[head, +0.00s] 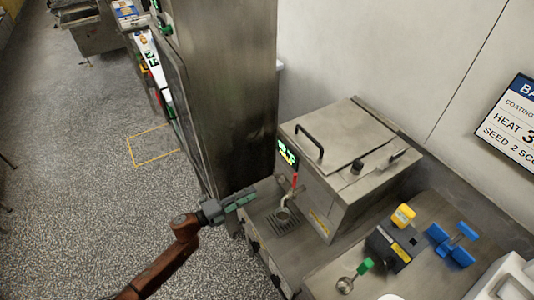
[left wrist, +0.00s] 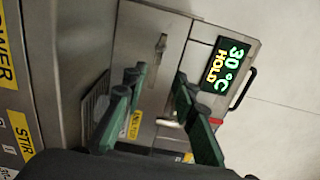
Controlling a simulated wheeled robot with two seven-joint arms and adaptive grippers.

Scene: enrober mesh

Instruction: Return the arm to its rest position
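My left arm comes in from the lower left in the head view. Its left gripper (head: 240,199) is beside the front of the steel machine (head: 338,150), over the floor side of the counter edge. In the left wrist view the green-padded fingers of the left gripper (left wrist: 157,80) stand apart with nothing between them. Beyond them is the machine front with its lit display (left wrist: 222,72) reading 30 °C HOLD. My right gripper is in neither view.
A tall steel cabinet (head: 225,90) stands close behind the left gripper. A spout with a red handle (head: 294,182) is over a drip grate (head: 284,222). A green-handled scoop (head: 364,266), a yellow-topped block (head: 402,216) and a blue object (head: 452,242) are on the counter. Open floor (head: 70,200) lies left.

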